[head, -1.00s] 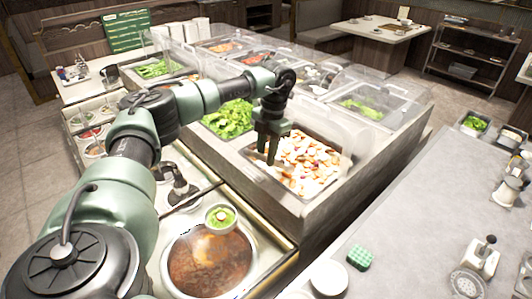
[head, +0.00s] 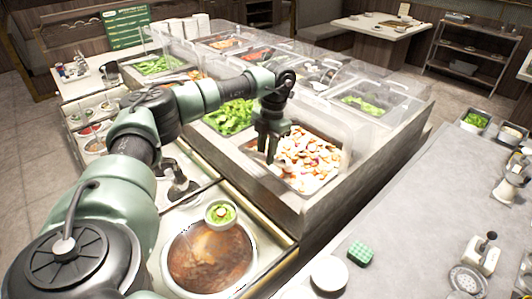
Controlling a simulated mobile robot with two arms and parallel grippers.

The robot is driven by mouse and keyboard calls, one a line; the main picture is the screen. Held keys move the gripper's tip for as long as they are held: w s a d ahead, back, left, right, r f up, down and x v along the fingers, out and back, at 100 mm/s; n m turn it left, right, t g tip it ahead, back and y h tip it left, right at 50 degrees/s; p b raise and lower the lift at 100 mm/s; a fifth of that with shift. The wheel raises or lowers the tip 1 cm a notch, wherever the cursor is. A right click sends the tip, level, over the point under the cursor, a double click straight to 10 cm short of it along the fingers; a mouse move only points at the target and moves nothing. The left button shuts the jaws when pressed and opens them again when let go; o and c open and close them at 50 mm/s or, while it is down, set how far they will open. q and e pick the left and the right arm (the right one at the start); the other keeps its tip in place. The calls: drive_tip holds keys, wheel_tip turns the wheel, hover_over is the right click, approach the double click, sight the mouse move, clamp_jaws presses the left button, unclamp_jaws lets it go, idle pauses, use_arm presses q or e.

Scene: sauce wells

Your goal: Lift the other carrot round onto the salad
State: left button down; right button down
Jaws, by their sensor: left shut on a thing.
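The salad, green leaves in a small white bowl (head: 220,212), sits at the rim of the round soup well, lower left of my left gripper (head: 271,158). The gripper points down at the left side of a bin of pale chopped pieces (head: 312,160). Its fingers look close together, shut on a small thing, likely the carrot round. That piece is too small to make out. Whether the fingertips touch the bin's contents is unclear. My right gripper is not in view.
The round soup well (head: 206,268) lies below the bowl. A lettuce bin (head: 230,117) is behind my gripper. A clear cover (head: 332,122) stands over the bins to the right. The grey counter (head: 420,215) holds a white dish (head: 328,272) and a green sponge (head: 360,253).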

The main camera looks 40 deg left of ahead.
use_arm(q)
drive_tip(key=shift+r, duration=0.15)
wheel_tip(320, 180, up, 12)
drive_tip(key=p, duration=0.1)
drive_tip(key=shift+p, duration=0.35)
idle(0.5)
drive_tip(key=shift+f, duration=0.2)
